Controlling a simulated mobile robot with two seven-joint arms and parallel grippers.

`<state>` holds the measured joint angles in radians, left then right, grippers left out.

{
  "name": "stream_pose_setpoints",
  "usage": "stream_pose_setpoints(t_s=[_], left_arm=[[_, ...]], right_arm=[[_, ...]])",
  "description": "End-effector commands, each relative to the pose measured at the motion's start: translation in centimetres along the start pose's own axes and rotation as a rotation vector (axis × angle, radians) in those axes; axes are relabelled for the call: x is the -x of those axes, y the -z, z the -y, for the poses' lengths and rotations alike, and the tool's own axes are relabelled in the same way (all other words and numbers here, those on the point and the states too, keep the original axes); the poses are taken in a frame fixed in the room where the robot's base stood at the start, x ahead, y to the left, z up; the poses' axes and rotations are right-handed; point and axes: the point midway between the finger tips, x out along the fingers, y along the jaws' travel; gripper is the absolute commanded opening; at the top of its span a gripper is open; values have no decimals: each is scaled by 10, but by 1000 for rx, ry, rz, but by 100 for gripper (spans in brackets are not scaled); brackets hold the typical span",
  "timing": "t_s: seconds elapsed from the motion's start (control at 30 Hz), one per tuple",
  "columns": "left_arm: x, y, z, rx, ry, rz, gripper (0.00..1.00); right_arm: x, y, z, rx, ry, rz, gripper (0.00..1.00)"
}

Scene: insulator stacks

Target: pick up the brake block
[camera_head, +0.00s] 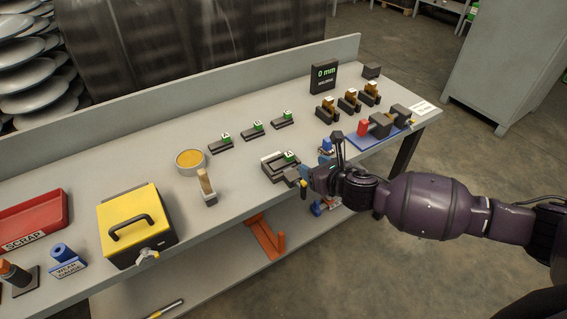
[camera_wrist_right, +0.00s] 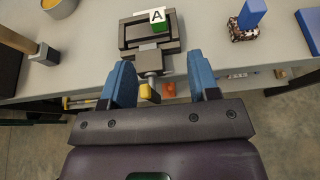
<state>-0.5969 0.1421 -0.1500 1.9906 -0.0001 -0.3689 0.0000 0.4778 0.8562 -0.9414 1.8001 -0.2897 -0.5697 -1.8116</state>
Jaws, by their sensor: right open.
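My right gripper (camera_head: 303,178) is at the front edge of the bench, beside a dark grey vise-like fixture (camera_head: 272,166). In the wrist view its blue fingers (camera_wrist_right: 162,82) are apart, with the fixture's screw and yellow tip (camera_wrist_right: 149,92) between them in the picture and nothing visibly gripped. A green cube marked A (camera_wrist_right: 158,18) sits on the fixture (camera_wrist_right: 127,36). Several dark blocks with green A tags (camera_head: 221,144) lie in a row behind it. None is labelled as the brake block, so I cannot tell which it is. My left gripper is out of view.
Dark blocks with brown tops (camera_head: 327,109) and a 0 mm display (camera_head: 323,77) stand at the back right. A blue tray (camera_head: 365,141) with parts is at the right. A yellow box (camera_head: 130,215), round tin (camera_head: 190,160) and brush-like tool (camera_head: 207,187) stand left.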

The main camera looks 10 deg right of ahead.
Motion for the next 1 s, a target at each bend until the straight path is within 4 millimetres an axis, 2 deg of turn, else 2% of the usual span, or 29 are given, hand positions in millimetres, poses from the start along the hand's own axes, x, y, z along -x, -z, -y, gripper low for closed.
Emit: stream_pose_setpoints(t_s=[0.13, 0.4, 0.67, 0.87, 1.0], left_arm=[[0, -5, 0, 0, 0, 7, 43], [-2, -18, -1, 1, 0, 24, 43], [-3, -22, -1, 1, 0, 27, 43], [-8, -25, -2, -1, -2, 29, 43], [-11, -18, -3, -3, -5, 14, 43]], right_arm=[[-11, 1, -1, 20, -1, 0, 55], [-48, 1, -1, 17, -1, 0, 55], [-64, 0, -2, 15, -2, 0, 55], [-92, 0, -4, 15, -1, -1, 55], [-105, 0, -4, 14, -2, -1, 55]])
